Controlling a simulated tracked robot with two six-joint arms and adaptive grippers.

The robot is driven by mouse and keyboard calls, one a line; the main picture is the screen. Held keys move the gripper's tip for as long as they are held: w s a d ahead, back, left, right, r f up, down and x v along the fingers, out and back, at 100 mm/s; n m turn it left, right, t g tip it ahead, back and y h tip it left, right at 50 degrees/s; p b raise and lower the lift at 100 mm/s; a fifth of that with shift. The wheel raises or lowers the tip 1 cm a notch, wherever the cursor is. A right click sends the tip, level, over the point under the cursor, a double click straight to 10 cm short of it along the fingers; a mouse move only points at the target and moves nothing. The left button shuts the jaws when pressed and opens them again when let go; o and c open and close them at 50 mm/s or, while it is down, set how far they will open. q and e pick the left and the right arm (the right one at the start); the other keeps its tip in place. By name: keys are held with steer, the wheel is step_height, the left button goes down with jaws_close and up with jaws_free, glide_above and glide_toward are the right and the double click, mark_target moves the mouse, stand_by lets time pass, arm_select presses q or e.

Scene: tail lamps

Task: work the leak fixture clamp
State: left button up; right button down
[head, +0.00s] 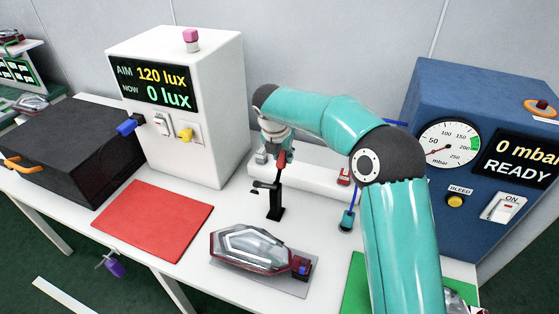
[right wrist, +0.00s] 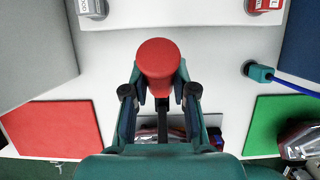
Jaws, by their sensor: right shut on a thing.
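The clamp (head: 275,200) is a black upright post with a short side arm and a red handle on top, standing behind the tail lamp (head: 252,243). The lamp lies on a grey plate (head: 293,284) with a blue connector piece at its right end. My right gripper (head: 282,152) comes down from above and is shut on the clamp's red handle. In the right wrist view the red knob (right wrist: 158,58) sits between the two fingers, with the black post below it. The gripper hides part of the handle. My left gripper is in neither view.
A blue leak tester (head: 468,110) at right reads 0 mbar and READY, with a yellow BLEED button. A white light-meter box (head: 215,110) reads 0 lux. A red mat (head: 150,222) lies left, a green mat (head: 355,290) right. A blue hose fitting (head: 347,221) stands nearby.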

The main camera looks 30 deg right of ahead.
steer(key=c, duration=0.9)
jaws_free()
steer(key=shift+a+r, duration=0.1)
steer(key=v, duration=1.1)
steer(key=shift+a+r, duration=0.1)
steer(key=shift+r, duration=0.2)
steer(key=w+p+v, duration=0.1)
steer(key=p+v, duration=0.2)
steer(key=v, duration=0.1)
steer(key=x, duration=1)
steer(key=s+x, duration=0.1)
steer(key=x, duration=0.5)
steer(key=shift+d+f+b, duration=0.2)
steer(key=shift+b, duration=0.2)
